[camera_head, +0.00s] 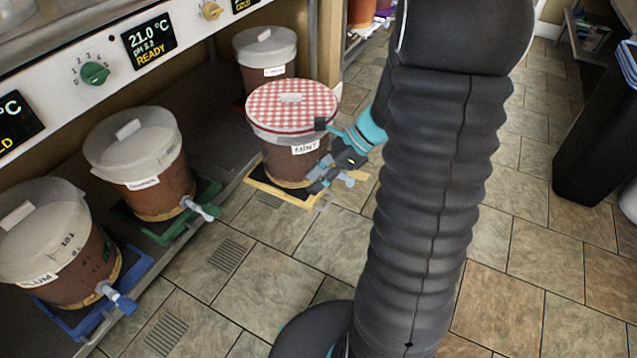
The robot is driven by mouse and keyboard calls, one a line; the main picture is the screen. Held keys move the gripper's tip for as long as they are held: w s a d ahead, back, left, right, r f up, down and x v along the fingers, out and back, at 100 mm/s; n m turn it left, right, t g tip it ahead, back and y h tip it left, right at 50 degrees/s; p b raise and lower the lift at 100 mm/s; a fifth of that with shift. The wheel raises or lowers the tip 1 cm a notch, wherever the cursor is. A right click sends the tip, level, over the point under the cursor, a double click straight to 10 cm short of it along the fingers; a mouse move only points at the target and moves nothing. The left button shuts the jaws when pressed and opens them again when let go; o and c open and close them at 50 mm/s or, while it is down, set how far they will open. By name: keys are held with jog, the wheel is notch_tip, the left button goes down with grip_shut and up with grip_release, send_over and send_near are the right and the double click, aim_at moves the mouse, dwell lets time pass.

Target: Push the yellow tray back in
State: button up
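The yellow tray (258,184) lies under a brown bucket (279,163) with a red-and-white checked lid cover. The tray juts out past the shelf's front edge, over the tiled floor. The bucket stands upright on it, with a white label that seems to read MINT. My gripper (320,153) is at the bucket's right front side, its fingers spread apart and no object seen between them. One dark fingertip is near the lid rim, the other low by the tray's front right corner. Whether they touch is unclear. The gripper partly hides the tap and that corner.
A green tray (171,233) and a blue tray (127,275) hold lidded buckets on the shelf to the left. Another lidded bucket (266,62) stands behind. A control panel (120,70) overhangs the shelf. The floor (305,240) in front is clear; a dark bin (600,130) stands right.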

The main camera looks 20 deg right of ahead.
jog(key=w+d+f+m+t+y, duration=0.3)
jog(key=w+d+f+m+t, duration=0.1)
jog(key=d+f+m, duration=0.65)
jog(key=m+t+h, duration=0.2)
jog(key=m+t, duration=0.5)
jog(key=m, duration=0.7)
send_near(329, 200)
jog(key=x, duration=0.6)
jog(key=b+x, duration=0.1)
jog(key=x, duration=0.3)
jog(key=shift+f, duration=0.35)
grip_shut()
